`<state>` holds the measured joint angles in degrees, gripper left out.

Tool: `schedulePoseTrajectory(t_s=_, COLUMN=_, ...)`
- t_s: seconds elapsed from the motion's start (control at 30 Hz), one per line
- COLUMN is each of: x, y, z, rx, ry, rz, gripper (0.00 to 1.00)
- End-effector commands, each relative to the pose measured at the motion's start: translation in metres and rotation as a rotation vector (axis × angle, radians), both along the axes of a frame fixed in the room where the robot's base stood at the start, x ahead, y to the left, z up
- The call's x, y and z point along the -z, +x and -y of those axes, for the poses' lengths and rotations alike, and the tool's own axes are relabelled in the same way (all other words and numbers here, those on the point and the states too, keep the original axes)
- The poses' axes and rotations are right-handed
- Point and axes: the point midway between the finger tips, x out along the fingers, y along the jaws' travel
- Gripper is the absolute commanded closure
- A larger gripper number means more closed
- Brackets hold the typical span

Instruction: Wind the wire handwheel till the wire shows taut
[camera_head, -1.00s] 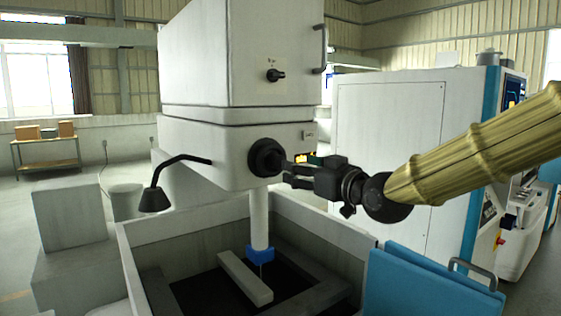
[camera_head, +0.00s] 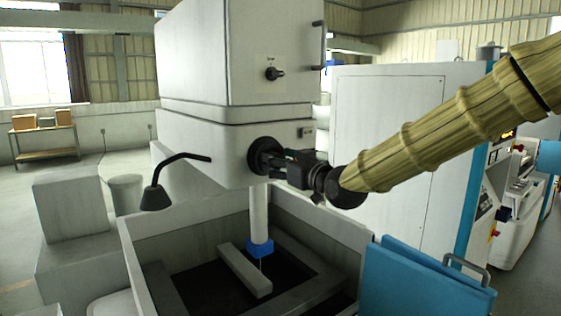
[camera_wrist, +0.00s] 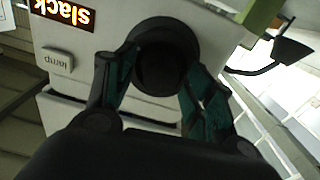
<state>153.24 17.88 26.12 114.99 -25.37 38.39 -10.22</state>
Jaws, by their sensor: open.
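The black round handwheel (camera_head: 262,153) sits on the front of the white machine head. In the wrist view the handwheel (camera_wrist: 163,58) shows between my two fingers. My gripper (camera_head: 276,161) is open, with a finger on either side of the wheel's hub; I cannot tell whether they touch it. It also shows in the wrist view (camera_wrist: 158,75). An orange lit display (camera_wrist: 62,13) reads "slack", upside down in the wrist view. A short thin wire (camera_head: 261,264) hangs below the blue nozzle (camera_head: 260,248).
A black bent lamp (camera_head: 157,197) sticks out left of the wheel. A small dark knob (camera_head: 274,73) is on the upper housing. A grey-walled tank (camera_head: 190,232) lies below, with a blue panel (camera_head: 425,280) at its right.

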Motion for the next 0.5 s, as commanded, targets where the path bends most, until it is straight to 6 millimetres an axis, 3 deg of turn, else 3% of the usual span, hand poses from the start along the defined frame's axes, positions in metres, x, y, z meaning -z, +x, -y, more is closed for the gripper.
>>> schedulePoseTrajectory(t_s=0.1, x=0.0002, y=-0.0001, z=0.0, rx=0.0, ry=0.0, rz=0.0, gripper=0.46)
schedulePoseTrajectory(t_s=0.37, x=0.0002, y=-0.0001, z=0.0002, rx=0.0, ry=0.0, rz=0.0, gripper=0.93)
schedulePoseTrajectory(t_s=0.5, x=0.0003, y=0.0, z=0.0003, rx=0.0, ry=0.002, rz=-0.001, gripper=0.93)
